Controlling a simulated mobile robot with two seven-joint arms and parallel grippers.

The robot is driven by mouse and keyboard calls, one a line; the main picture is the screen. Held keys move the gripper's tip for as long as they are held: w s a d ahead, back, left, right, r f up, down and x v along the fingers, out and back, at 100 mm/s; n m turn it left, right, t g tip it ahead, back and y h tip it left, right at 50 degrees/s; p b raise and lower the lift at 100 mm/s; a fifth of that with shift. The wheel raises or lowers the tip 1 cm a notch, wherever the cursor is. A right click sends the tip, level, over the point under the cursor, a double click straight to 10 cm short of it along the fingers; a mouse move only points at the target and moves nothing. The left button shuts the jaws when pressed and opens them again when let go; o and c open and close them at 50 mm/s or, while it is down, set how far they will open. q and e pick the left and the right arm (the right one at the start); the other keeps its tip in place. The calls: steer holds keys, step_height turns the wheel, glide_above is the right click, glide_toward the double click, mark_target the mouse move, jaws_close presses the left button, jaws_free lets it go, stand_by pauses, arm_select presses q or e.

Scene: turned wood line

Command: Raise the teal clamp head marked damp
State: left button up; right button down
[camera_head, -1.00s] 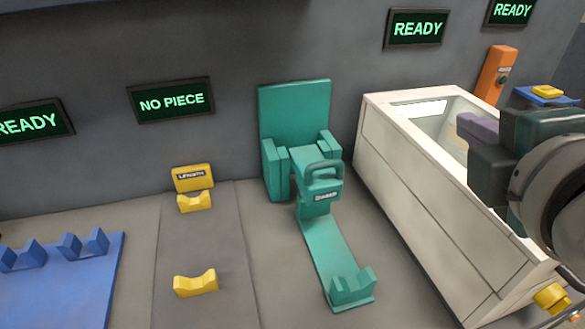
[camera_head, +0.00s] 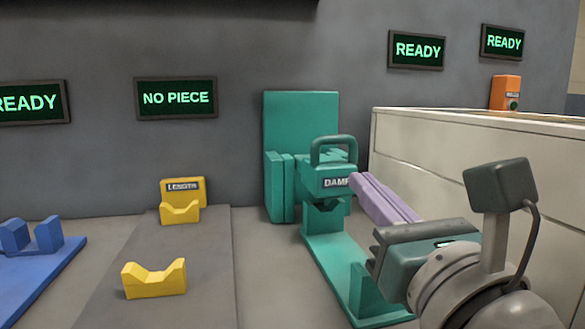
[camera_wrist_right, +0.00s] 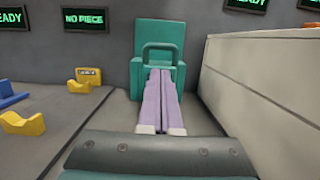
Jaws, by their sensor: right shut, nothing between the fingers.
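The teal clamp head (camera_head: 320,178) with its arched handle (camera_head: 333,143) sits low in front of the teal back plate (camera_head: 300,105). Its label reads DAMP, with the last letter partly covered by my fingers. A teal base with a V-shaped rest (camera_head: 375,292) runs forward from it. My right gripper (camera_head: 358,182), with long purple fingers, is shut and empty, its tips at the front of the head in the picture. In the right wrist view the handle (camera_wrist_right: 162,46) rises above the fingertips (camera_wrist_right: 160,72), and the fingers hide most of the head. Contact cannot be told. My left gripper is out of view.
A large pale bin (camera_head: 470,150) stands close on the right. Yellow V-rests (camera_head: 153,280) and a LENGTH block (camera_head: 183,190) are to the left, with a blue fixture (camera_head: 40,250) farther left. Grey bench (camera_head: 265,270) is clear between yellow and teal.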

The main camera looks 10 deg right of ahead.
glide_toward(322, 161)
steer(key=w+r, duration=0.1)
steer(key=w, duration=0.1)
steer(key=w+d+r, duration=0.1)
steer(key=w+r, duration=0.1)
steer(key=shift+w, duration=0.15)
steer(key=shift+r, duration=0.1)
